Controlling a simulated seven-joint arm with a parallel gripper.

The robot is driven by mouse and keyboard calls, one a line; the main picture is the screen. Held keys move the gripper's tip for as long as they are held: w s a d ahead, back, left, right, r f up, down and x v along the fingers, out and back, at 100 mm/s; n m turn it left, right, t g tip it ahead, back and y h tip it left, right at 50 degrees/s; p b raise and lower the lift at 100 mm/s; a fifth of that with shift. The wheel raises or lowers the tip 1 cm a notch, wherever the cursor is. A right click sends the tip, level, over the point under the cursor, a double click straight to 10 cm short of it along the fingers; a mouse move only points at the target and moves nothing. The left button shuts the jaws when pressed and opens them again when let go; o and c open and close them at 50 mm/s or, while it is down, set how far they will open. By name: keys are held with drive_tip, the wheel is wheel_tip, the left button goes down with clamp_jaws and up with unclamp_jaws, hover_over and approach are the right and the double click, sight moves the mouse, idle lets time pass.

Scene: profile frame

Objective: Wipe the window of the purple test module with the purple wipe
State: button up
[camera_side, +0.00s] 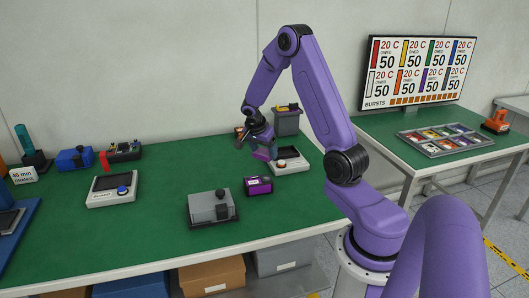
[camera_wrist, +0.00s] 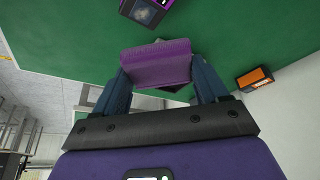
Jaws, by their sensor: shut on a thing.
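My gripper (camera_side: 259,145) is shut on the purple wipe (camera_side: 262,155), above the back middle of the green table. In the wrist view the wipe (camera_wrist: 157,64) spans the two fingers of my gripper (camera_wrist: 161,76). The purple test module (camera_side: 259,185) lies on the table in front of the wipe and apart from it. In the wrist view the module (camera_wrist: 147,9) is at the top edge, partly cut off, with its dark window showing a pale smudge.
An orange-and-black module (camera_wrist: 254,78) shows in the wrist view.

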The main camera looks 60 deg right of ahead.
sight(264, 175)
drive_tip(key=shift+f, duration=3.75)
drive_tip(key=shift+s+a+f, duration=0.25)
drive_tip(key=shift+s+a, duration=0.2)
drive_tip(key=shift+a, duration=0.05)
drive_tip(key=shift+s+a, duration=0.85)
drive_tip(key=shift+a, duration=0.05)
drive_tip(key=w+d, duration=0.2)
drive_tip(key=d, duration=0.1)
drive_tip(key=shift+w, duration=0.35)
wheel_tip(264, 175, up, 2)
drive_tip(key=shift+a+r, duration=0.1)
drive_tip(key=shift+r, duration=3.05)
